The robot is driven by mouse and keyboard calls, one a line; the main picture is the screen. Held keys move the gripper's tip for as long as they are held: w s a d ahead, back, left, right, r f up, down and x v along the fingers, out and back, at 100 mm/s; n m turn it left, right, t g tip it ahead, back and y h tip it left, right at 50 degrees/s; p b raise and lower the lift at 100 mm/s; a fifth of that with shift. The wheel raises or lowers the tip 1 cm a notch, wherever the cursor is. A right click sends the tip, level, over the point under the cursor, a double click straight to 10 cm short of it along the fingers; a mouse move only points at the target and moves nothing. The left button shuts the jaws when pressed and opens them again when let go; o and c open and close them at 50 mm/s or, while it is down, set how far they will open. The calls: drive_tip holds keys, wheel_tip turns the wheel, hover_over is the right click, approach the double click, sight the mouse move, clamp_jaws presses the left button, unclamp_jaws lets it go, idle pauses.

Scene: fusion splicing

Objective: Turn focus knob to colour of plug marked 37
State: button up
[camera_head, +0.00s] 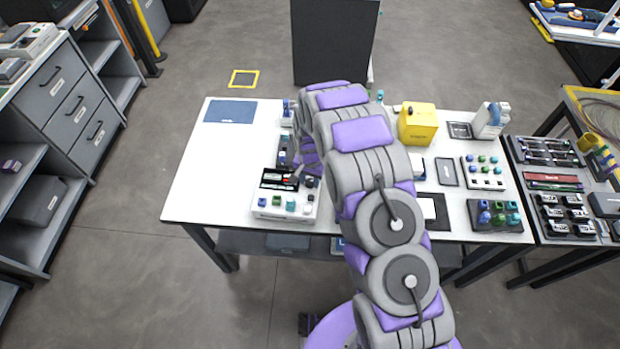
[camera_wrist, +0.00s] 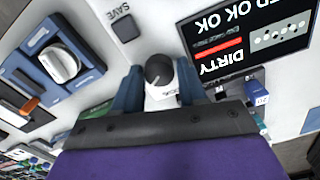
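The white console (camera_head: 268,212) stands at the table's front left in the head view, with a dark screen (camera_head: 272,183) on it. In the wrist view a round knob with a dark top (camera_wrist: 159,69) sits on the pale panel, with partly hidden lettering just below it. My gripper (camera_wrist: 160,82) has one blue finger on each side of this knob, very close to it; whether they press on it I cannot tell. A blue plug-like piece (camera_wrist: 256,92) with a small white label is at the right; I cannot read its number. In the head view my arm hides part of the console area.
In the head view, a yellow box (camera_head: 417,124) and racks of coloured plugs (camera_head: 485,172) stand right of my arm.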

sight(309, 181)
wheel_tip(309, 181, up, 17)
drive_tip(key=shift+a+r+p, duration=0.1)
drive_tip(key=shift+r+p, duration=0.05)
drive_tip(key=shift+p, duration=0.5)
idle(0.5)
